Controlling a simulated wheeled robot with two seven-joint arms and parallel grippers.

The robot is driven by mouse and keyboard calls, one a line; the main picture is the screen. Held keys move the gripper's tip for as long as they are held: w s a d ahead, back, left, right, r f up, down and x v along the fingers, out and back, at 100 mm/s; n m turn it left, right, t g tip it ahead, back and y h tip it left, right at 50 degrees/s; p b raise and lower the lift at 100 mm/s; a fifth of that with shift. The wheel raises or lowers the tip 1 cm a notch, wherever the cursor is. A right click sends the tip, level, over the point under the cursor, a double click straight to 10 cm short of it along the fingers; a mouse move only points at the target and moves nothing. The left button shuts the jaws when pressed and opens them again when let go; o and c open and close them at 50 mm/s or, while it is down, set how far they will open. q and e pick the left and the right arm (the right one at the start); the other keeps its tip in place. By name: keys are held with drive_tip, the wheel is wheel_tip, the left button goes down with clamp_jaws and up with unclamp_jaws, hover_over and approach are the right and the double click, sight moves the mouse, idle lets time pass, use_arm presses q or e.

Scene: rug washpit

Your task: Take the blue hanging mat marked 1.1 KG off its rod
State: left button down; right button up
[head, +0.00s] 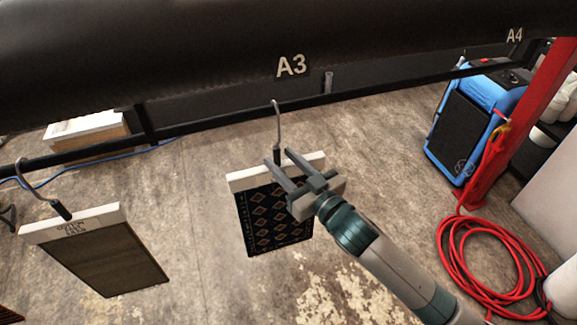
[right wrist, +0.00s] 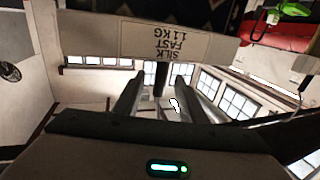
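The dark mat with orange diamond patterns (head: 262,226) hangs from the black rod (head: 212,121) below the A3 sign in the head view. A metal hook (head: 277,120) with a black stem rises from its white top bar (head: 243,179). In the right wrist view that white bar (right wrist: 95,36) carries a label reading SILK FAST 1.1 KG, upside down. My right gripper (head: 278,159) is at the top bar, its fingers open on both sides of the black stem (right wrist: 160,80). Gaps show between stem and fingers. My left gripper is not in view.
Another mat (head: 110,262), brownish, hangs at the left. A blue machine (head: 468,125), a red post (head: 520,120) and a coiled red hose (head: 460,270) stand at the right. A dark padded beam (head: 150,65) runs across the top. The floor between the mats is clear.

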sight(276, 144)
drive_tip(key=shift+x, duration=1.35)
drive_tip(key=shift+c, duration=0.4)
clamp_jaws()
drive_tip(key=shift+r, duration=0.15)
idle(0.4)
drive_tip(key=shift+r+p, duration=2.15)
drive_tip(key=shift+p, duration=0.05)
